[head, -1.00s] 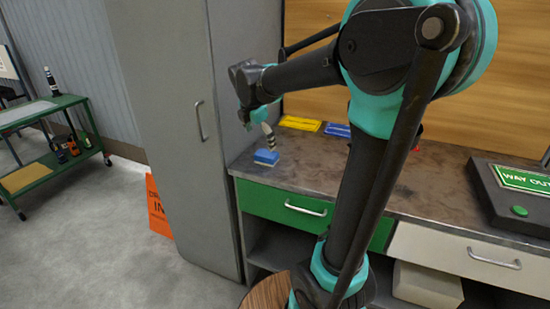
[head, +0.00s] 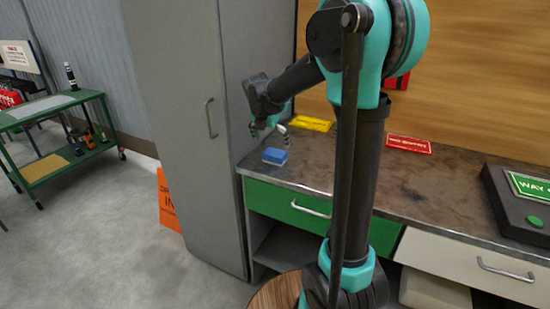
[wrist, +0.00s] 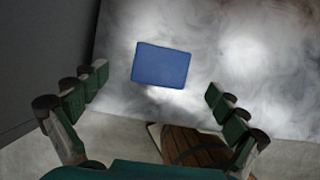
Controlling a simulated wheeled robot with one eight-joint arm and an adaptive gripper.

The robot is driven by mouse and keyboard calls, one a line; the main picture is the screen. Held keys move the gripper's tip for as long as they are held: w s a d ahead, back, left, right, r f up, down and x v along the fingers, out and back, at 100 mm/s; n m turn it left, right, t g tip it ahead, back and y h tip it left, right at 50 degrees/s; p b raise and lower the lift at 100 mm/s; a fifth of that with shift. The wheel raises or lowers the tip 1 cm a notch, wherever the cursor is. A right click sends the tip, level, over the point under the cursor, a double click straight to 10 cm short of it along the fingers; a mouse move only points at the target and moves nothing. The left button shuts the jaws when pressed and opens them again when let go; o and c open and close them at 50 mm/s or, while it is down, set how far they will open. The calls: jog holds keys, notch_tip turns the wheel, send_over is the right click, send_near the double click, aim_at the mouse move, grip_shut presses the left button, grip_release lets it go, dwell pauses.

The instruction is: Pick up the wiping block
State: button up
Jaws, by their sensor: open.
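The wiping block (head: 274,156) is blue on top with a pale underside. It lies on the left end of the brown worktop (head: 420,190), near the front edge. In the wrist view the block (wrist: 161,65) shows as a blue rectangle, slightly tilted, ahead of and between the two fingers. My gripper (head: 268,130) is above the block in the head view, pointing down. In the wrist view my gripper (wrist: 158,87) has its fingers spread wide and empty, apart from the block.
A tall grey cabinet (head: 185,120) stands just left of the worktop. A yellow sign (head: 312,124) and a red sign (head: 408,144) lie at the back. A dark box with a green sign (head: 528,188) is at the right. A green drawer (head: 290,205) is below the block.

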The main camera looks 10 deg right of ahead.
aim_at(275, 153)
jog(key=shift+s+x, duration=0.2)
jog(key=shift+x, duration=1.5)
jog(key=shift+s+x, duration=0.2)
jog(key=shift+x, duration=1.5)
jog(key=shift+f, duration=0.15)
jog(key=shift+c, duration=0.2)
jog(key=shift+a, duration=0.1)
jog(key=c, duration=1.4)
notch_tip(275, 153, up, 20)
jog(key=shift+r, duration=0.1)
